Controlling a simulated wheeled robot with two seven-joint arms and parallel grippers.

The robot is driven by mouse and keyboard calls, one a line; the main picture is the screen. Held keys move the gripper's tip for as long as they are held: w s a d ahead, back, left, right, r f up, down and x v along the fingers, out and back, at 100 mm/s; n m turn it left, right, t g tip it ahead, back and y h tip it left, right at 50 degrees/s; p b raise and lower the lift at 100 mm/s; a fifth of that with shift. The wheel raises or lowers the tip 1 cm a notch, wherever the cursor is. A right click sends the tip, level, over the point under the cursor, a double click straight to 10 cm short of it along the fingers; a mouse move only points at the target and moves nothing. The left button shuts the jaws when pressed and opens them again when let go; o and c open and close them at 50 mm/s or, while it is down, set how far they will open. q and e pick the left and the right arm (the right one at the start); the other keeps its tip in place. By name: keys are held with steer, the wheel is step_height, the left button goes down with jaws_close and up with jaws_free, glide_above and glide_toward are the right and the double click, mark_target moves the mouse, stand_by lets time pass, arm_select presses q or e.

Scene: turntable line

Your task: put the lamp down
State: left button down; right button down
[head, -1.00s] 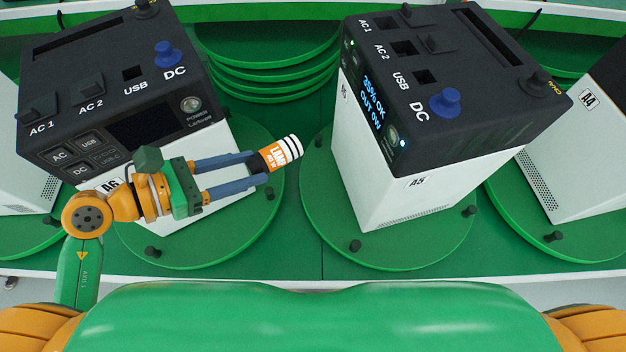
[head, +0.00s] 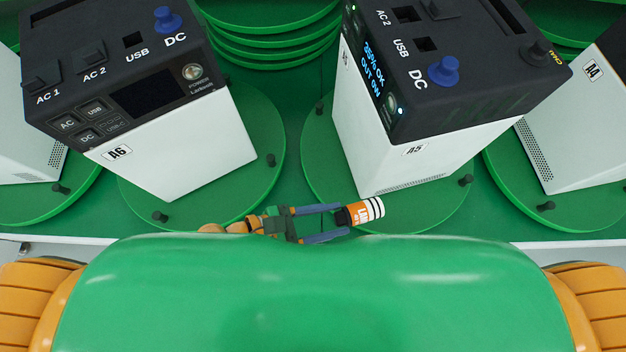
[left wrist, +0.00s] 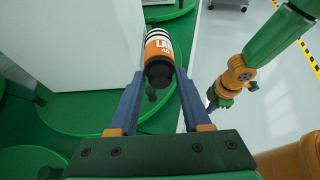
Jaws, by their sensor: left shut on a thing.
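The lamp (head: 365,211) is a small cylinder with an orange label, black and white bands and a dark end. It also shows in the left wrist view (left wrist: 160,48). My left gripper (head: 343,218) is shut on its dark end, one blue finger on each side. In the head view the lamp lies sideways, its striped end to the right, in front of the white A5 unit (head: 395,160) and over the front of its green turntable (head: 318,165). I cannot tell its height above the surface. My right gripper (left wrist: 215,100) shows small in the left wrist view; its jaws are unclear.
The A6 unit (head: 180,160) stands on a turntable to the left, and the A4 unit (head: 575,140) to the right. Dark pegs (head: 465,181) stick up from the turntable rims. The pale table edge (head: 560,245) runs along the front. Green floor between turntables is bare.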

arm_select(q)
steer(key=w+a+f+b, duration=0.1)
steer(key=w+f+b, duration=0.1)
steer(key=w+f, duration=0.2)
steer(key=w+a+f+b, duration=0.1)
steer(key=w+f+b, duration=0.1)
steer(key=w+f, duration=0.1)
steer(key=w+a+f+b, duration=0.2)
steer(key=w+f+b, duration=0.1)
steer(key=w+f, duration=0.1)
steer(key=shift+w+f, duration=0.35)
steer(key=shift+f, duration=0.05)
steer(key=shift+f, duration=0.15)
steer(key=shift+c, duration=1.8)
jaws_free()
